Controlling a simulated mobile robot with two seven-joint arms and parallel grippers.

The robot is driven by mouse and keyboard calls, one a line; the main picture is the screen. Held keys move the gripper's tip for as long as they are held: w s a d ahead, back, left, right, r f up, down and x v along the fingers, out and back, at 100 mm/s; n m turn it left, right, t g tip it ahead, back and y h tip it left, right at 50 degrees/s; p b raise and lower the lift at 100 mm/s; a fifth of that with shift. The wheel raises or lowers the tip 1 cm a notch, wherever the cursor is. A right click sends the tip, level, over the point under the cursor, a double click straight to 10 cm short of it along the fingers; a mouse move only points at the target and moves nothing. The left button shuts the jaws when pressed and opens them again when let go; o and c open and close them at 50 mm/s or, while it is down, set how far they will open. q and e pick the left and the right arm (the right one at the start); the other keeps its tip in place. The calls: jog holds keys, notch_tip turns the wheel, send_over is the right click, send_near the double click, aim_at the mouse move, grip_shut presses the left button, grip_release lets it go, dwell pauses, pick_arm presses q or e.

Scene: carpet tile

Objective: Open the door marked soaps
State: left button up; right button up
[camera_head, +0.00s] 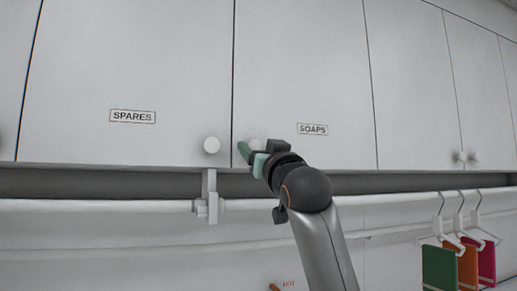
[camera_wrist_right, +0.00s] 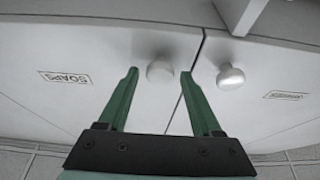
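The door marked SOAPS (camera_head: 305,70) is a white cabinet door, flush with its neighbours in the head view. Its label (camera_head: 312,129) sits low on it. Its round white knob (camera_head: 255,143) is at the lower left corner, partly covered by my right gripper (camera_head: 252,157). In the wrist view, the knob (camera_wrist_right: 160,72) lies between the tips of the green fingers of my right gripper (camera_wrist_right: 159,74), with gaps on both sides. The gripper is open. Whether the knob is between the fingertips in depth or just beyond them, I cannot tell. My left gripper is not in view.
The SPARES door (camera_head: 130,65) with its own knob (camera_head: 211,145) is close on the left. A white rail (camera_head: 110,205) on a bracket (camera_head: 209,195) runs below the cabinets. Hangers with green (camera_head: 439,268), orange and pink cloths hang at right.

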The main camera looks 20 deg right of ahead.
grip_shut()
dwell(0.3)
dwell(0.9)
